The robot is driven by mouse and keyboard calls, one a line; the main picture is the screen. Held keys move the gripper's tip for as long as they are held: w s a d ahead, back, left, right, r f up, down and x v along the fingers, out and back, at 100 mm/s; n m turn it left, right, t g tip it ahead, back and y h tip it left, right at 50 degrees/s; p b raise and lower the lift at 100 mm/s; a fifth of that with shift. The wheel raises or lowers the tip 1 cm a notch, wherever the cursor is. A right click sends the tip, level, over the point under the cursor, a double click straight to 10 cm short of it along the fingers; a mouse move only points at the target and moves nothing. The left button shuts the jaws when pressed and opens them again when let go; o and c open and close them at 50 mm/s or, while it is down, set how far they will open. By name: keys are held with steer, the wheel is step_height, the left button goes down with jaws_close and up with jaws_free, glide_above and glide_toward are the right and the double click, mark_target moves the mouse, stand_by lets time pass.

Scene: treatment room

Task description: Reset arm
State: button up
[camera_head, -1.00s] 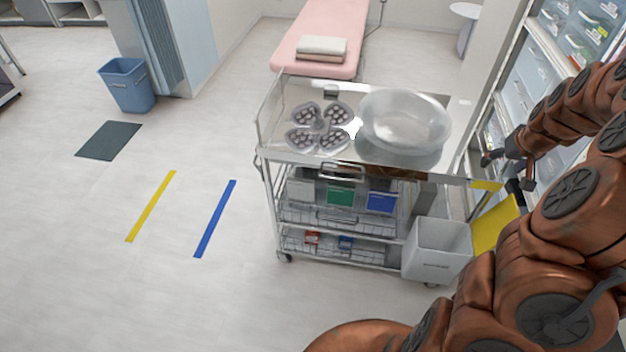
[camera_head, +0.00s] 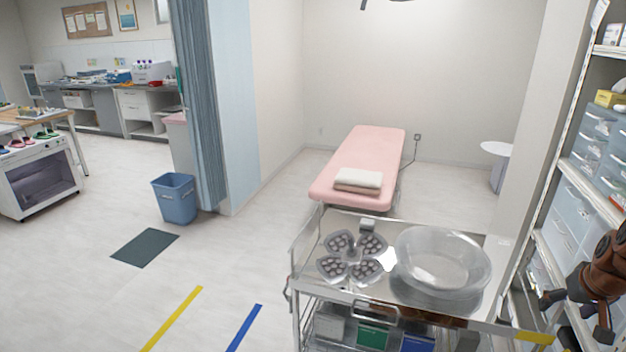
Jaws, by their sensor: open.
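My gripper (camera_head: 575,316) is at the lower right edge of the head view, at the end of my copper-coloured arm. Its two dark fingers are spread apart, with nothing seen between them. It appears to the right of the steel cart (camera_head: 400,310), in front of the shelving. Most of my arm is outside the view.
The cart carries a clear basin (camera_head: 443,262) and a metal piece with several round-studded lobes (camera_head: 352,257). Shelving with drawers (camera_head: 590,150) stands close on the right. A pink treatment bed (camera_head: 365,155) is behind the cart. Floor is open left, near a blue bin (camera_head: 175,198).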

steer(key=s+a+r+n+g+y, duration=0.1)
steer(key=s+a, duration=0.2)
steer(key=a, duration=0.8)
steer(key=s+a+r+n+g+y, duration=0.1)
steer(key=s+a, duration=0.1)
steer(key=a, duration=1)
steer(key=s+a+n+g, duration=0.1)
steer(key=s+a+g, duration=0.1)
steer(key=s+a, duration=0.4)
steer(key=s+a+g, duration=0.2)
steer(key=s+a, duration=0.4)
steer(key=s, duration=0.8)
steer(key=shift+a+f+n+h, duration=0.3)
steer(key=shift+f+n, duration=0.05)
steer(key=shift+n, duration=0.05)
steer(key=shift+s, duration=0.1)
steer(key=shift+c, duration=0.4)
